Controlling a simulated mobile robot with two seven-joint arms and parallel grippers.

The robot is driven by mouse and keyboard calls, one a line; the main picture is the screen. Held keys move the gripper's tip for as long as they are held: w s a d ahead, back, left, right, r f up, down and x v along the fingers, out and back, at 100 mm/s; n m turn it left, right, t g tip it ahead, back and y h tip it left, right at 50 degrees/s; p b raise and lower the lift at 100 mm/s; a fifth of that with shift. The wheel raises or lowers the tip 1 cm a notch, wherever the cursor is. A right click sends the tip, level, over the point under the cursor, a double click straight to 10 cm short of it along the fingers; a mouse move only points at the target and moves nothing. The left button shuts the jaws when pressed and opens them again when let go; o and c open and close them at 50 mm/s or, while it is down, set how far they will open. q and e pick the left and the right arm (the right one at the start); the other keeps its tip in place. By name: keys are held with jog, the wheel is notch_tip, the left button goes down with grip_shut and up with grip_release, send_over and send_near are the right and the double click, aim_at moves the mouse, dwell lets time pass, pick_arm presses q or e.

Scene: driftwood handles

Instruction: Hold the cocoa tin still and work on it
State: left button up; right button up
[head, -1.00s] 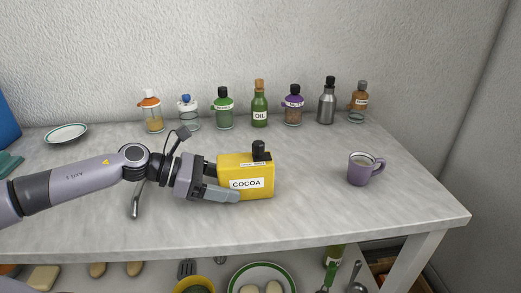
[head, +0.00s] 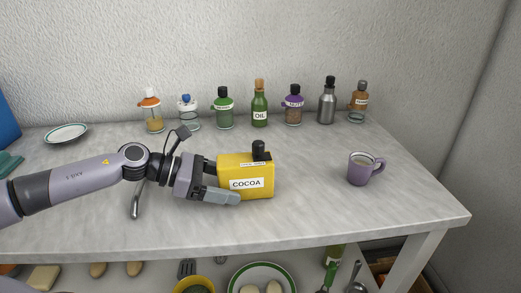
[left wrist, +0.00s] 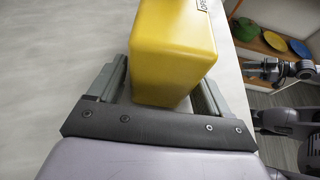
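The yellow cocoa tin (head: 262,178), with a black cap and a white COCOA label, stands upright on the grey worktop. My left gripper (head: 228,185) comes at it from the left, with one finger lying along the tin's front face below the label. The far finger is hidden behind the tin in the head view. My right gripper (left wrist: 268,70) seems to show small at the right of the left wrist view, its opening unclear; the head view does not show it.
A purple mug (head: 362,170) stands to the right of the tin. Several bottles and jars, including a green OIL bottle (head: 259,105), line the back by the wall. A plate (head: 66,133) lies at the back left. The worktop's front right is clear.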

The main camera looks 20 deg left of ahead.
pick_arm(q)
jog(key=shift+o, duration=0.6)
jog(key=shift+s+a, duration=0.1)
jog(key=shift+a, duration=0.1)
jog(key=v, duration=1.1)
jog(key=shift+s+a+r, duration=0.15)
jog(key=shift+a+r, duration=0.05)
jog(key=shift+a, duration=0.05)
pick_arm(e)
jog(key=shift+s, duration=0.1)
